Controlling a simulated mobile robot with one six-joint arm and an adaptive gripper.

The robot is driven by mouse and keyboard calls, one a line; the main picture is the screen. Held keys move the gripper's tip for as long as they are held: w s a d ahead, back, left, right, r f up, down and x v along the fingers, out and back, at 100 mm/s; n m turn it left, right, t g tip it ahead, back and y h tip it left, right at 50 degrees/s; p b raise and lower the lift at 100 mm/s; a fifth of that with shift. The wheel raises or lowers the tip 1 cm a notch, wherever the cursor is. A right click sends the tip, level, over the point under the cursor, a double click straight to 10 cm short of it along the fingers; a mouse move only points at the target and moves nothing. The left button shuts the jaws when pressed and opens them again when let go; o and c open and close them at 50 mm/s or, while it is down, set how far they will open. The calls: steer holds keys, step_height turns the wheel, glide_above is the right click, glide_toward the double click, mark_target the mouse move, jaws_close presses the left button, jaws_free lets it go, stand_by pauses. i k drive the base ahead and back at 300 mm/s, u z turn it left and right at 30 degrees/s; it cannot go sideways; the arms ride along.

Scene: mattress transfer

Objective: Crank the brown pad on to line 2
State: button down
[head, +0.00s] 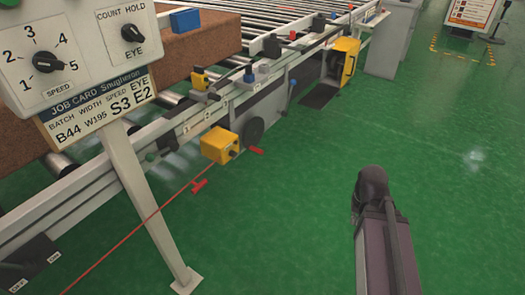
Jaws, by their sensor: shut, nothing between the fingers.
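The brown pad (212,38) lies on the roller conveyor (290,14), partly hidden behind the control panel. A brown surface also shows at the left edge behind the panel; I cannot tell whether it is the same pad. A dark round wheel (253,132) is on the conveyor's side, with a red handle (256,150) near it. A yellow box (217,145) with a dark knob is left of the wheel. Small marks on the side rail (190,128) are too small to read surely. My arm rises at the lower right, apart from the conveyor; my gripper is not visible.
The control panel (90,55) with two dials and a job card (95,105) stands on a post (150,205) at the left. A red cord (140,228) with a red grip (199,186) runs along the front. The green floor (300,220) is clear at the right.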

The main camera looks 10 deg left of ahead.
mark_target(253, 133)
steer(key=z, duration=0.05)
steer(key=i, duration=0.95)
steer(key=u, duration=0.05)
